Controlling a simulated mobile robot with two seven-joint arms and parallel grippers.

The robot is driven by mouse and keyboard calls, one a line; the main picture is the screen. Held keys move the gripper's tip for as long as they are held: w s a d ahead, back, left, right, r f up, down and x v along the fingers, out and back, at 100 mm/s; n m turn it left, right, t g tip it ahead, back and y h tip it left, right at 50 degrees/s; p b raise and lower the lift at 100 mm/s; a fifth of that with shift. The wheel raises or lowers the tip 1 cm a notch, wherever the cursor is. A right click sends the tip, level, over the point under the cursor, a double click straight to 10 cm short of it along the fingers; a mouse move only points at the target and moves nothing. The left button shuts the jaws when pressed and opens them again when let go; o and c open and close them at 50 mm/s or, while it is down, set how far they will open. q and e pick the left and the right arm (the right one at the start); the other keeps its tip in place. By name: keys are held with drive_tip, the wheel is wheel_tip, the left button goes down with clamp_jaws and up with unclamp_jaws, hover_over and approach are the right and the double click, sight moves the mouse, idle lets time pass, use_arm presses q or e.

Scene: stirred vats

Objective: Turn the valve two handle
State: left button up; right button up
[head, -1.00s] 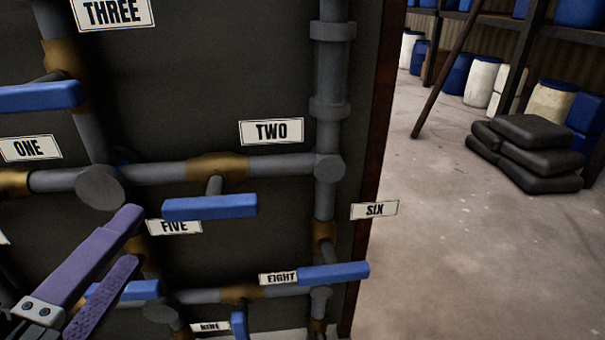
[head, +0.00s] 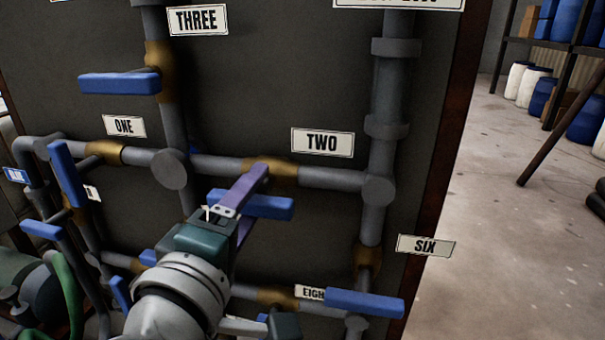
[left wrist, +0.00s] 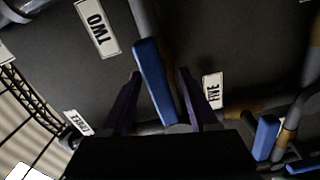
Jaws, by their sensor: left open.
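The valve two handle is a blue bar (head: 268,206) lying nearly level below the TWO label (head: 322,142), on a brass valve body (head: 272,171) in the grey pipe. My left gripper (head: 250,190), with purple fingers, reaches up to this handle from the lower left and covers its left part. In the left wrist view the blue handle (left wrist: 152,75) stands between the two spread fingers of the left gripper (left wrist: 159,78), with dark gaps on both sides. The jaws are open.
Grey pipes run across the dark panel (head: 270,70). Open floor (head: 510,230) lies to the right.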

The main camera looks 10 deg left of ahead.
use_arm(q)
drive_tip(key=shift+w, duration=0.35)
drive_tip(key=shift+c, duration=0.4)
clamp_jaws()
